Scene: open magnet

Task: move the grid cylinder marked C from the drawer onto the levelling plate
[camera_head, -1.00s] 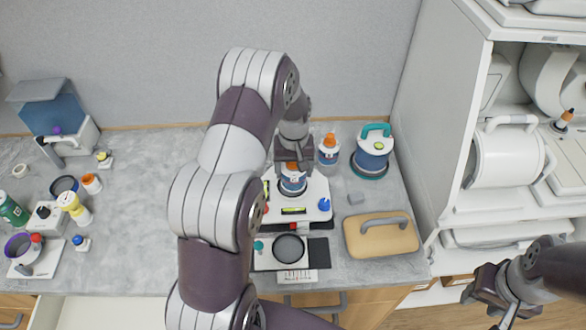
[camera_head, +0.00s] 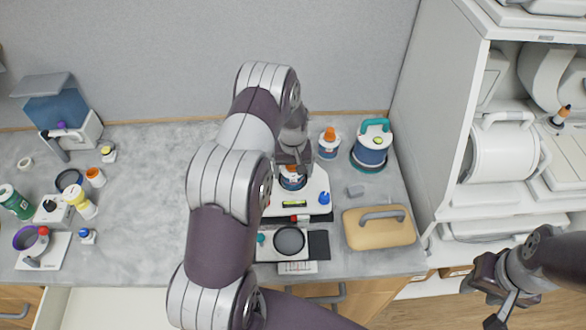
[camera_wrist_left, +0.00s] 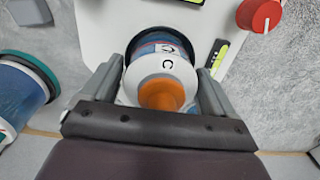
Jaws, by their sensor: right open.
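The grid cylinder marked C (camera_head: 292,182) has a blue body, a white top and an orange cap. It stands upright at the levelling plate (camera_head: 314,184), a white plate with green vials and a blue knob. In the left wrist view the letter C shows on the cylinder's top (camera_wrist_left: 160,65), with the white plate (camera_wrist_left: 100,25) behind. My left gripper (camera_head: 293,166) has its fingers close against both sides of the cylinder. I cannot tell whether its base touches the plate. My right gripper (camera_head: 492,285) is open and empty at the lower right, away from the counter.
Another orange-capped cylinder (camera_head: 329,143) and a blue container with teal handle (camera_head: 371,148) stand right of the plate. A tan handled lid (camera_head: 380,230) and a dish (camera_head: 289,240) are nearer the front. An open drawer (camera_head: 110,308) is at lower left.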

